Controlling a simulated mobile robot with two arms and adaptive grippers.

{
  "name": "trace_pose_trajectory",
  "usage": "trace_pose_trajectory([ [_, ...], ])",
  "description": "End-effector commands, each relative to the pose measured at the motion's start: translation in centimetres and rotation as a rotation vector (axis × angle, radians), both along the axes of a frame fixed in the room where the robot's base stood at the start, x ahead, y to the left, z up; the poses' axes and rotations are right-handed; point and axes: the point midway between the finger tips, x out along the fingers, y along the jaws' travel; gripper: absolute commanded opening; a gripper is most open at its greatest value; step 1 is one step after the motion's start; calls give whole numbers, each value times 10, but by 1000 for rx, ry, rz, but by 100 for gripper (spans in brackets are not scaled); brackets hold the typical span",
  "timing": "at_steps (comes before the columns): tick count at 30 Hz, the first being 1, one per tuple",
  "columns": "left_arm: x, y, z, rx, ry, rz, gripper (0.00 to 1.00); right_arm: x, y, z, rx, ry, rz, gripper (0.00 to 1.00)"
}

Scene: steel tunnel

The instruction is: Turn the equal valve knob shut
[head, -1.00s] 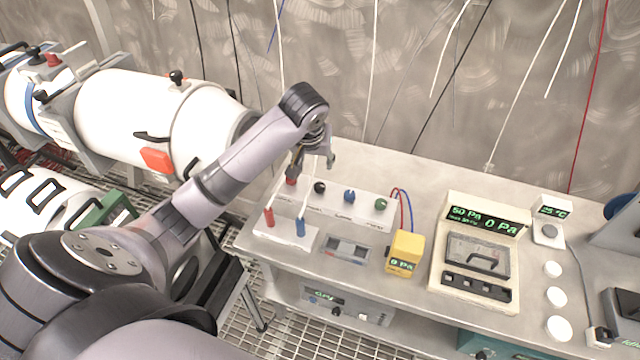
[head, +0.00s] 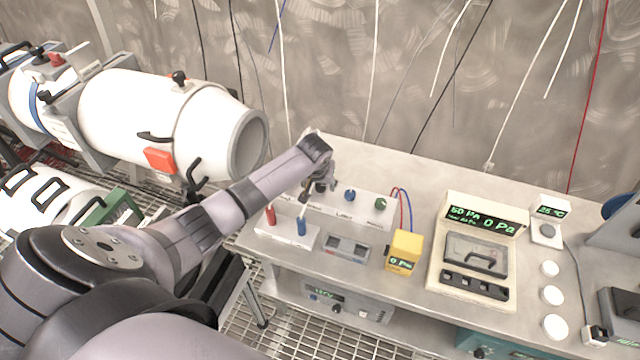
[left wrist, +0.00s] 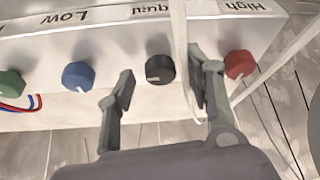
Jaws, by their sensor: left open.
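The equal valve knob is the round black knob (left wrist: 160,69) beside the "Equal" label in the left wrist view. My left gripper (left wrist: 163,82) is open. Its fingers appear on either side of the black knob, with gaps between. Whether the fingertips reach the knob's depth I cannot tell. In the head view my left gripper (head: 318,188) is low over the valve panel (head: 338,207) and hides most of the black and red knobs. My right gripper is not in view.
A blue knob (left wrist: 78,76) and a red knob (left wrist: 240,64) flank the black one; a green knob (left wrist: 10,84) is farther left. A white tube (left wrist: 181,50) passes close by the right finger. A yellow meter (head: 404,252) and a gauge box (head: 480,262) stand to the right.

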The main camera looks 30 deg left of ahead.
Motion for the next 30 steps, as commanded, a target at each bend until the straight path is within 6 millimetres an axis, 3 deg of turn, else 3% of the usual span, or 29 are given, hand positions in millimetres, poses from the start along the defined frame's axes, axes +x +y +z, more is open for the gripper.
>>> trace_pose_trajectory([
  [10, 1, 1, -3, 0, 0, 0, 48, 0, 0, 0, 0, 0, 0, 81],
  [30, 1, 1, -3, 0, 0, 0, 3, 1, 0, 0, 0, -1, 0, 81],
])
